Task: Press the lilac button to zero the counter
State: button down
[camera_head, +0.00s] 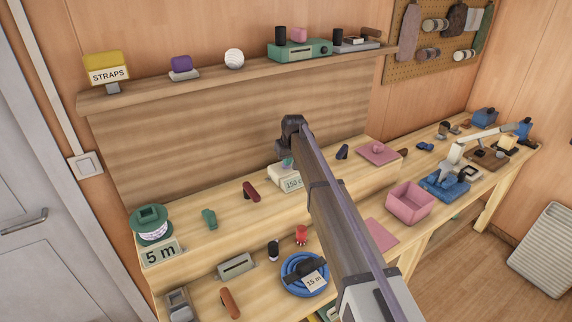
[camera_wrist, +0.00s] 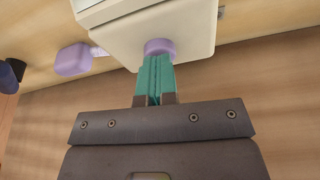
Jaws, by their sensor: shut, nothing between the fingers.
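The counter (camera_head: 291,184) is a small white box with a front display reading about "150 c", on the raised back part of the bench. In the wrist view its pale body (camera_wrist: 195,30) fills the upper middle. The lilac button (camera_wrist: 160,46) sits on the counter's face in the wrist view; in the head view I cannot make it out behind my gripper. My gripper (camera_head: 288,162) is right over the counter. Its teal fingers (camera_wrist: 158,62) are shut together and empty, with the tips at the button's edge. I cannot tell whether they touch or press it.
A second lilac piece (camera_wrist: 73,60) lies left of the counter in the wrist view. A dark red handle (camera_head: 251,191) and a green piece (camera_head: 209,218) lie left of the counter. A shelf (camera_head: 215,79) runs above. A pink tray (camera_head: 410,204) stands to the right.

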jog(key=shift+f, duration=0.3)
jog(key=shift+r, duration=0.1)
notch_tip(320, 180, up, 6)
jog(key=p, duration=0.6)
jog(key=shift+r, duration=0.1)
